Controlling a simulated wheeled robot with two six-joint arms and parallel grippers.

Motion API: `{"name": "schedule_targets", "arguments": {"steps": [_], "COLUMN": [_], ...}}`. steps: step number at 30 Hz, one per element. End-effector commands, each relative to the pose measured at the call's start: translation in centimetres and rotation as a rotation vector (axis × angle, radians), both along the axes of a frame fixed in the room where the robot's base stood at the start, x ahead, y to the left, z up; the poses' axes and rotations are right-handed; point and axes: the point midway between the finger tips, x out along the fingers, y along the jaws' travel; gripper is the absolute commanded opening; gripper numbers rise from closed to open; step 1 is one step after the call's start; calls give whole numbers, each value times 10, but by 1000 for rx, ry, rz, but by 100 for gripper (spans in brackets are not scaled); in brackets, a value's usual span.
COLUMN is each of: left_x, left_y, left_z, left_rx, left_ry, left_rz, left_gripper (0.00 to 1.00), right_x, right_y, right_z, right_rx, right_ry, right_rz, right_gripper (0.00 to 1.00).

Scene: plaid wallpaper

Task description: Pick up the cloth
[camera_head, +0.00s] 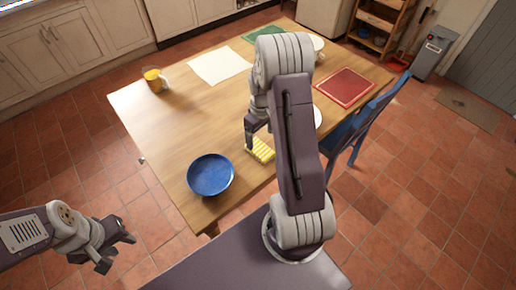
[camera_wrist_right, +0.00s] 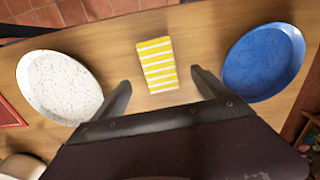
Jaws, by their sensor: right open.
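The cloth (camera_head: 262,150) is yellow with white stripes and lies flat on the wooden table near its front edge. In the right wrist view the cloth (camera_wrist_right: 156,64) lies ahead of and between the fingertips, apart from them. My right gripper (camera_head: 254,134) is over the table just above the cloth, partly hidden by my own arm. Its two fingers (camera_wrist_right: 160,86) are spread wide and empty. My left gripper (camera_head: 116,250) hangs off the table at the lower left, with its fingers apart and nothing between them.
A blue plate (camera_head: 211,175) stands left of the cloth. A white speckled plate (camera_wrist_right: 60,87) is on its other side, mostly hidden by my arm in the head view. A cup of orange drink (camera_head: 154,80), a red mat (camera_head: 345,87) and a blue chair (camera_head: 360,125) are around.

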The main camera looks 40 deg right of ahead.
Motion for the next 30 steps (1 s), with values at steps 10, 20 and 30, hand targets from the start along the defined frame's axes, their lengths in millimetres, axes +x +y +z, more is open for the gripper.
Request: {"name": "schedule_targets", "arguments": {"steps": [10,20,30], "left_x": [0,0,0], "left_y": [0,0,0], "left_z": [-1,0,0], "left_rx": [0,0,0], "left_ry": [0,0,0], "left_rz": [0,0,0], "left_gripper": [36,36,36], "right_x": [0,3,3], "right_y": [0,1,0], "right_z": [-35,-83,-84], "right_rx": [1,1,1], "right_ry": [2,2,1], "right_rz": [1,0,1], "right_gripper": [85,85,52]}}
